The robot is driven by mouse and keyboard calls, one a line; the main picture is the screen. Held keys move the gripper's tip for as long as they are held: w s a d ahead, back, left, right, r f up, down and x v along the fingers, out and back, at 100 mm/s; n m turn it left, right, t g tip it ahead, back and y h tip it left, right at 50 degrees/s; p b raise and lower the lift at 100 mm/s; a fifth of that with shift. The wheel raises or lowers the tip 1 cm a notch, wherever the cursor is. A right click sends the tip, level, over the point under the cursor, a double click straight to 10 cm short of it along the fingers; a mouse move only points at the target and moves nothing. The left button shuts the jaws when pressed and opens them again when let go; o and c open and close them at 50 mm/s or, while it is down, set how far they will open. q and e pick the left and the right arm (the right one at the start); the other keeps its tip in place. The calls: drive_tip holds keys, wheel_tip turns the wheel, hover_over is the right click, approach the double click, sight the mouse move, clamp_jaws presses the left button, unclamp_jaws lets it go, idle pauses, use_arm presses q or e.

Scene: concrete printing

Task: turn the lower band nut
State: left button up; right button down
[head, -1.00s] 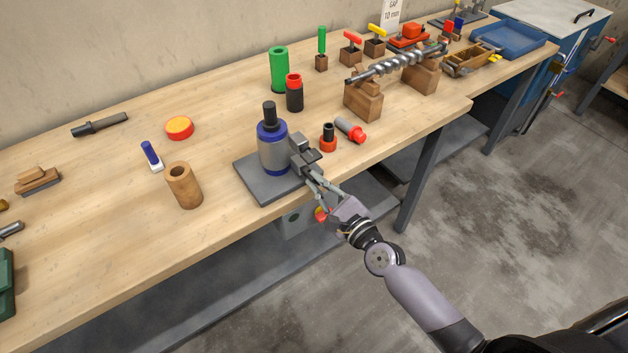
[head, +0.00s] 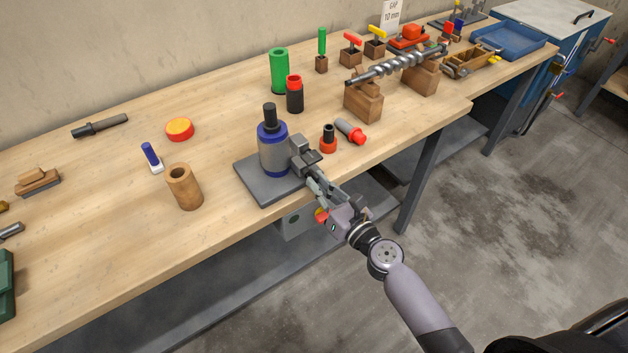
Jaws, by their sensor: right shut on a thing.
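A grey cylinder (head: 273,152) with blue bands and a black top stands upright on a dark grey base plate (head: 262,190) near the bench's front edge. The lower blue band (head: 275,170) circles its foot. Grey clamp blocks (head: 302,153) stick out from its right side. My right gripper (head: 314,178) reaches in from the front right and is shut at the lower block, on the lower band nut. The fingers hide the nut. My left gripper is not in view.
A wooden cylinder (head: 184,187) stands to the left.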

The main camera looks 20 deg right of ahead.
drive_tip(key=shift+s+f, duration=0.15)
drive_tip(key=shift+f, duration=0.1)
drive_tip(key=m+p, duration=0.1)
drive_tip(key=m, duration=0.4)
drive_tip(key=shift+p, duration=0.35)
